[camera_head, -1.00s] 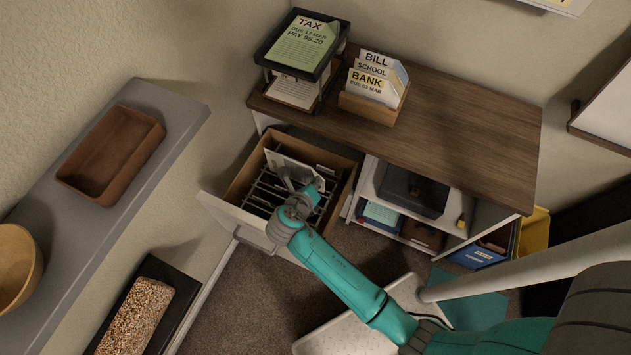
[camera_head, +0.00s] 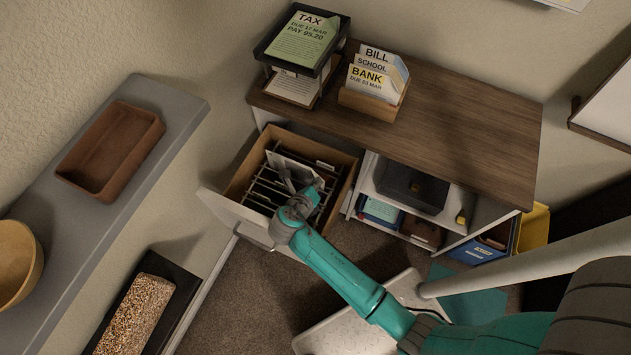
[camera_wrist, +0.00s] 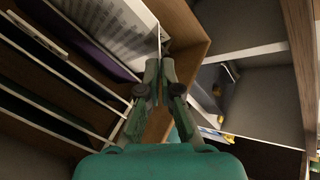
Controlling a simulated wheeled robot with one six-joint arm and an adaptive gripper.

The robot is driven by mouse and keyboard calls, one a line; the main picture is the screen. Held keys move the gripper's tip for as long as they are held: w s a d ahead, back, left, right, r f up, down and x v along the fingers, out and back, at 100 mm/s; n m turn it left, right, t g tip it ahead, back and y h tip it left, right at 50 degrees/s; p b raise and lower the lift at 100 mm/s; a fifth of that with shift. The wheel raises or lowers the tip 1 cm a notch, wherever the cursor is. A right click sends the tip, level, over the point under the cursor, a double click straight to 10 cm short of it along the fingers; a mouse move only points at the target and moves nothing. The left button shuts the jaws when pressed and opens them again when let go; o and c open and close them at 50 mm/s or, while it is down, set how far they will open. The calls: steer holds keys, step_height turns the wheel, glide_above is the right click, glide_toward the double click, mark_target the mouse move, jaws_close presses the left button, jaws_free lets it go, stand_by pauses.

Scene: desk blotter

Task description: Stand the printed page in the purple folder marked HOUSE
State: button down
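The printed page (camera_wrist: 118,28) stands on edge inside the open drawer in the wrist view, its lines of text facing the camera. Its white top also shows in the head view (camera_head: 290,165). My gripper (camera_wrist: 159,70) is at the page's near edge, with its fingers close together and the edge between them; it also shows in the head view (camera_head: 288,181). The purple folder (camera_wrist: 84,45) shows as a narrow strip just left of the page. The page's lower edge is hidden, so I cannot tell whether it is inside the folder. I cannot read HOUSE on any tab.
The wooden drawer (camera_head: 243,182) holds several dark hanging files with pale edges. Its side wall stands close to my fingers. The desk top (camera_head: 460,120) carries a tray stack (camera_head: 262,50) and a letter holder (camera_head: 372,108). Open shelves lie right of the drawer.

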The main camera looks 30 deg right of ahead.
steer(key=shift+s+d+f, duration=0.1)
steer(key=shift+s+f, duration=0.1)
steer(key=shift+f, duration=1.35)
steer(key=shift+s+d+f, duration=0.1)
steer(key=shift+s+f, duration=0.05)
steer(key=shift+f, duration=1.35)
steer(key=c, duration=1.2)
jaws_free()
steer(key=shift+c, duration=0.2)
steer(key=shift+a, duration=0.1)
steer(key=s+a+r, duration=0.1)
steer(key=a+r, duration=0.4)
steer(key=r, duration=0.4)
steer(key=shift+s+a+m+t, duration=0.2)
steer(key=shift+s+m+t, duration=0.1)
steer(key=shift+s+t, duration=0.1)
